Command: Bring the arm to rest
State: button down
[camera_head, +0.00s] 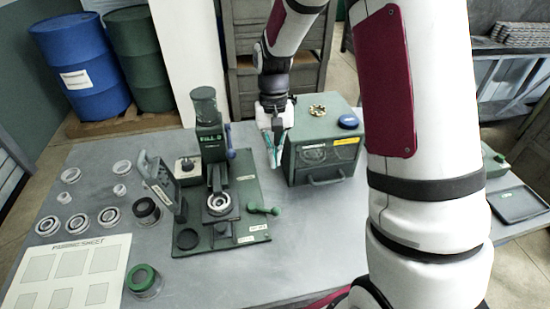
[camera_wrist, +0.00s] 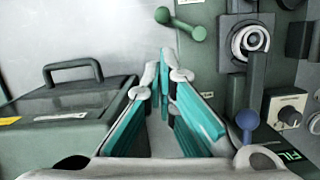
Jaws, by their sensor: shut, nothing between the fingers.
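My gripper (camera_head: 276,160) hangs at the end of my arm, between the green press and the green box in the head view. Its teal-lined fingers point down over the grey table. In the wrist view my gripper (camera_wrist: 170,75) shows its fingertips together, with nothing between them. It looks apart from the press and the box. The exact height of the fingertips above the table is hard to tell.
The green press (camera_head: 212,150) stands on its base plate, left of the gripper. The handled green box (camera_head: 318,150) is close on the right. Metal rings (camera_head: 108,216) and a parts sheet (camera_head: 68,270) lie at the left. A dark tray (camera_head: 518,204) lies at the right.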

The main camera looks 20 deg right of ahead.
jog(key=s+a+r+n+t, duration=0.1)
jog(key=s+r+t, duration=0.2)
jog(key=s+r, duration=0.5)
jog(key=s+a+r+n+t, duration=0.15)
jog(key=s+r, duration=0.25)
jog(key=r, duration=0.7)
jog(key=s+r+n+t, duration=0.1)
jog(key=s+r+t, duration=0.2)
jog(key=s, duration=0.5)
jog(key=shift+s+r+h, duration=0.15)
jog(key=shift+s+h, duration=0.05)
jog(key=shift+h, duration=0.2)
jog(key=shift+d+t, duration=0.1)
jog(key=shift+t, duration=0.15)
